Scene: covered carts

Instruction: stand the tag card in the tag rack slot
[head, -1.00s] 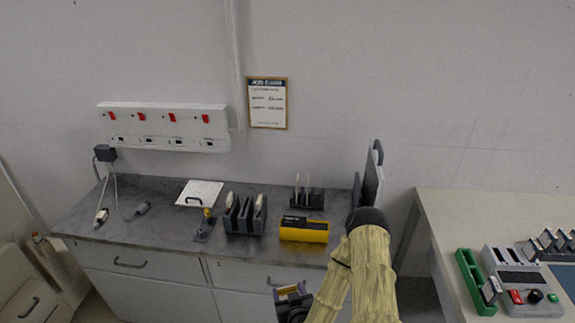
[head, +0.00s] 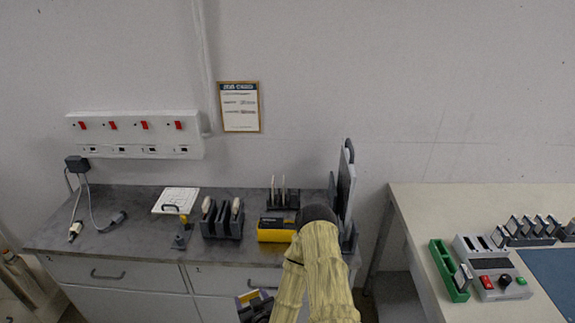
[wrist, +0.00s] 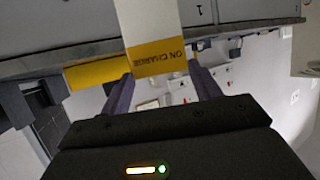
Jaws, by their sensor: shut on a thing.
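My gripper (head: 256,304) is low in front of the bench drawers, partly cut off by the bottom edge of the head view. In the wrist view my gripper (wrist: 162,80) is shut on the tag card (wrist: 153,20), a white card with a yellow "ON CHARGE" band, which sticks out beyond the fingers. A small dark rack (head: 284,206) with thin pale upright pieces stands at the back of the grey bench; it looks like the tag rack. The card is well apart from it. I cannot make out which slot is free.
On the grey bench (head: 130,220) are a yellow-and-black box (head: 274,236), a dark slotted holder (head: 222,226), a white clipboard (head: 176,200) and cables. An upright grey panel (head: 345,185) stands at its right end. A second bench (head: 412,215) with devices is at the right.

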